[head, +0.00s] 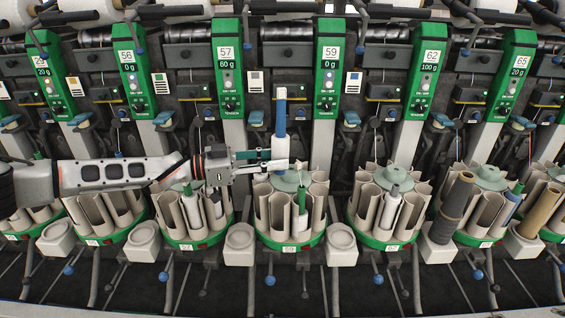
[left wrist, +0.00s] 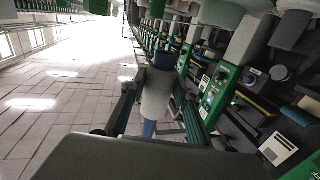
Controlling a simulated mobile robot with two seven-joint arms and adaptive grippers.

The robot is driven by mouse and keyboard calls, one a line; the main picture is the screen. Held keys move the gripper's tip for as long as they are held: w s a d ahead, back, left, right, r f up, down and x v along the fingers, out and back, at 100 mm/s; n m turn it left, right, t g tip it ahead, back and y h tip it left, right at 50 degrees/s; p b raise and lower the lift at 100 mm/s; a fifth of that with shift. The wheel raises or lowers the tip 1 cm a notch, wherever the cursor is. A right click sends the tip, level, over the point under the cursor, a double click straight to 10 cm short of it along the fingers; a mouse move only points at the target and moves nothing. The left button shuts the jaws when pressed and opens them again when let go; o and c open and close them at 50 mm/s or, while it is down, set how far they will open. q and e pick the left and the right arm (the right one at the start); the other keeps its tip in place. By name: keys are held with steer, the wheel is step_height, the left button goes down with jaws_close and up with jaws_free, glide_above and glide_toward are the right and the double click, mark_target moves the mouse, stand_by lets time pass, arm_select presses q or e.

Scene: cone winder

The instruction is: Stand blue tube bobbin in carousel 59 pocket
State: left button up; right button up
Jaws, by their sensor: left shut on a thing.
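My left gripper (head: 276,160) comes in from the left and is shut on the blue tube bobbin (head: 281,120). The bobbin is upright, with a blue tube above and pale yarn between the fingers. In the left wrist view the bobbin (left wrist: 157,95) shows pale yarn with blue at both ends, between the fingers. The panel marked 59 (head: 329,65) stands behind to the right. The carousel below the gripper (head: 290,242) has a green base and beige pockets around a pale green hub; its plate is too small to read. The bobbin is above its rear pockets. My right gripper is not visible.
A green-tipped bobbin (head: 302,200) stands in that carousel's front. Neighbouring carousels (head: 190,243) and (head: 385,243) hold other bobbins. White cups (head: 240,243) and (head: 341,243) sit between them. A dark cone (head: 453,207) and a tan cone (head: 540,207) stand at right.

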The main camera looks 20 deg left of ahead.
arm_select(q)
steer(key=shift+s+f, duration=0.15)
steer(key=shift+f+b, duration=1.15)
steer(key=shift+f, duration=0.5)
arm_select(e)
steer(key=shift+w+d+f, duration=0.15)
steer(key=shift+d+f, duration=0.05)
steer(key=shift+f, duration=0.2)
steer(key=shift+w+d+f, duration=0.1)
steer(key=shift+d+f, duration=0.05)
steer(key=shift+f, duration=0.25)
arm_select(q)
steer(key=shift+s, duration=0.1)
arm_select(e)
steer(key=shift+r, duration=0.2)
arm_select(q)
steer(key=shift+f, duration=0.1)
